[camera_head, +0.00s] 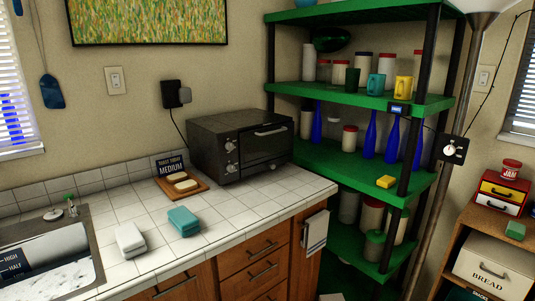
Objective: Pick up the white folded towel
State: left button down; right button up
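A white folded towel (130,239) lies on the white tiled counter (235,226), just right of the sink. It looks like a small, thick block with rounded edges. A teal folded towel (184,221) of similar size lies to its right, apart from it. Another whitish cloth (315,231) hangs at the right end of the cabinet. Neither of my grippers shows in the head view.
A sink (84,240) is at left. A black toaster oven (240,146) and a wooden board (196,192) with bread stand at the back. A green shelf (340,96) with jars and bottles is at right, beside a lamp pole. The counter front is clear.

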aim_at(130, 242)
jog(key=u, duration=1.2)
